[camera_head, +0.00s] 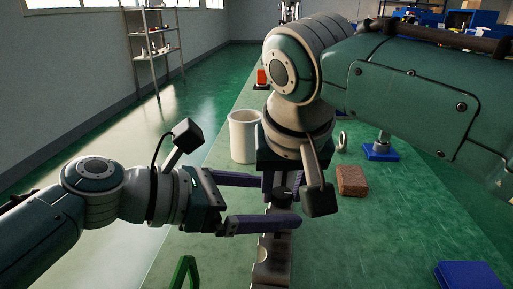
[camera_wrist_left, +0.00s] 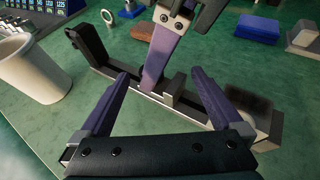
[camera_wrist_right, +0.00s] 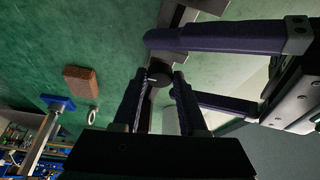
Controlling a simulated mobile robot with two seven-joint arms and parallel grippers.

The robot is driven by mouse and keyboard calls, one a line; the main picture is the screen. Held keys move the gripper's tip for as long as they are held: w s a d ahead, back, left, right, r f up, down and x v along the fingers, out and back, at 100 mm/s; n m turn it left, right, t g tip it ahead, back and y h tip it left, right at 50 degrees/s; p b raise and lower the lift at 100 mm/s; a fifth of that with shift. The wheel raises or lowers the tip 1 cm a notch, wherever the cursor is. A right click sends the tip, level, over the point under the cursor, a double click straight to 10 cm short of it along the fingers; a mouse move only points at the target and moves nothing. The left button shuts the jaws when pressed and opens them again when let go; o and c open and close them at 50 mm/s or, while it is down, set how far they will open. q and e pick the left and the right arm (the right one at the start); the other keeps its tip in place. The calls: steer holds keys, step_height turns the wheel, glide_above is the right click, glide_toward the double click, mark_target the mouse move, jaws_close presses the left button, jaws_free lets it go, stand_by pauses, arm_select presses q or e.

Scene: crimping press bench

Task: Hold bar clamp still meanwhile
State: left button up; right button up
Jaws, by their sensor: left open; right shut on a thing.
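The bar clamp (camera_head: 272,262) is a long grey metal bar with dark parts, lying on the green bench. In the left wrist view the bar (camera_wrist_left: 130,80) runs across beyond my left fingers, with a black upright end (camera_wrist_left: 90,45) at far left. My right gripper (camera_wrist_right: 158,95) comes down from above and is shut on the clamp near a round black knob (camera_wrist_right: 160,74); the exact grip is partly hidden. My left gripper (camera_head: 282,201) is open, its purple fingers reaching in from the left beside the clamp. It shows open in the left wrist view (camera_wrist_left: 160,90).
A white cup-like container (camera_head: 244,138) stands behind my left gripper. A brown block (camera_head: 351,181), a ring (camera_head: 342,142) and a blue-based stand (camera_head: 381,152) are to the right. A blue box (camera_head: 468,274) is at front right. A green handle-like piece (camera_head: 185,270) is in front.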

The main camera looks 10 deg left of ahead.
arm_select(q)
steer(key=v, duration=1)
steer(key=shift+a, duration=0.1)
steer(key=shift+c, duration=0.2)
steer(key=shift+w+d, duration=0.15)
steer(key=shift+d, duration=0.05)
steer(key=shift+c, duration=0.4)
steer(key=shift+w+d+f+n+y, duration=0.15)
steer(key=shift+w+d+f+y, duration=0.05)
steer(key=shift+d+y, duration=0.2)
steer(key=shift+w+d+f+n+y, duration=0.2)
steer(key=shift+w+d+y, duration=0.1)
steer(key=shift+d, duration=0.2)
steer(key=x, duration=1)
steer(key=shift+s, duration=0.1)
steer(key=shift+c, duration=0.2)
steer(key=c, duration=0.5)
